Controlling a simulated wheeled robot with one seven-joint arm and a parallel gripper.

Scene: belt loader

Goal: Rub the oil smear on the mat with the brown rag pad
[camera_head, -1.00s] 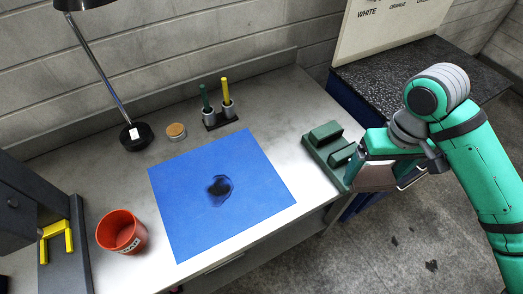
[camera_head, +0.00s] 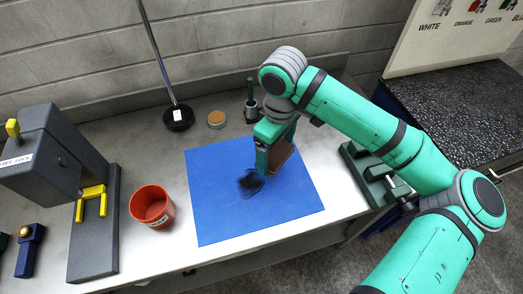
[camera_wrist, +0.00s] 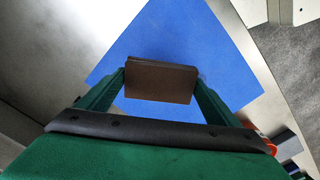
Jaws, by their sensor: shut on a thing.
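The blue mat (camera_head: 225,215) lies on the grey bench, and it also shows in the wrist view (camera_wrist: 185,35). The pad also shows in the head view (camera_head: 281,158), seen partly behind a finger. I cannot tell whether the pad touches the mat.
A red cup (camera_head: 152,206) stands left of the mat. A round tin (camera_head: 216,119), the lamp base (camera_head: 178,117) and a pen holder (camera_head: 251,108) stand behind it. A green block holder (camera_head: 366,176) is at the bench's right edge. A dark press (camera_head: 92,235) is at left.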

